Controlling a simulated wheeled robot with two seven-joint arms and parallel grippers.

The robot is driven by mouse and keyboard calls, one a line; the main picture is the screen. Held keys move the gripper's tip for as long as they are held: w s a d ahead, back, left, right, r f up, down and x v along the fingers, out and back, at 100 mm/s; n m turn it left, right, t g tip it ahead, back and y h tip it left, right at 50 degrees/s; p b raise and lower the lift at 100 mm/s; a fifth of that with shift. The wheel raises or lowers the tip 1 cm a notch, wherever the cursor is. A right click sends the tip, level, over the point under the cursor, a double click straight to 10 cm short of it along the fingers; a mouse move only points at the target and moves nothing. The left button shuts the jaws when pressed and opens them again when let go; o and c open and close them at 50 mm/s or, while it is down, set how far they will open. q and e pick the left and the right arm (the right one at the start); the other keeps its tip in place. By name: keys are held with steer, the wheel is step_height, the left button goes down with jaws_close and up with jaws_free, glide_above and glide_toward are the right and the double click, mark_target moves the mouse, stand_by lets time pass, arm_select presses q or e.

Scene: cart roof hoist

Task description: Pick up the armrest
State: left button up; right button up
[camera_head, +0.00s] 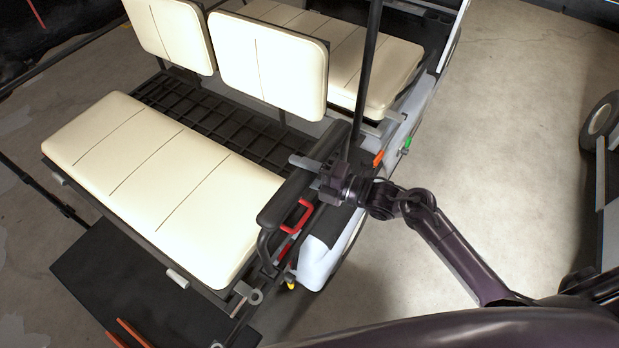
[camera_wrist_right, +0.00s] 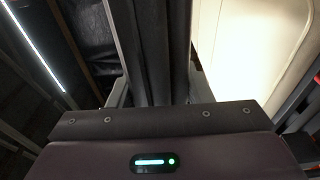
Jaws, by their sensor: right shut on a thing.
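The armrest (camera_head: 284,202) is a long dark padded bar beside the right end of the cream rear seat, running from the seat's front toward the backrest. My right gripper (camera_head: 318,172) is shut across the armrest, a little behind its middle. In the right wrist view the armrest (camera_wrist_right: 162,45) runs away between the two fingers (camera_wrist_right: 160,92). The armrest still appears to be in its place on the cart. The exact finger contact is partly hidden by the gripper body. My left gripper is not in view.
The cream seat cushion (camera_head: 160,180) and backrests (camera_head: 268,68) lie left of the armrest. A red handle (camera_head: 297,217) sits just below it. A dark upright post (camera_head: 366,75) rises close behind my gripper. Bare floor (camera_head: 500,130) is open to the right.

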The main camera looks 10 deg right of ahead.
steer(key=c, duration=0.4)
steer(key=shift+r, duration=0.1)
steer(key=shift+c, duration=0.4)
steer(key=shift+r, duration=0.1)
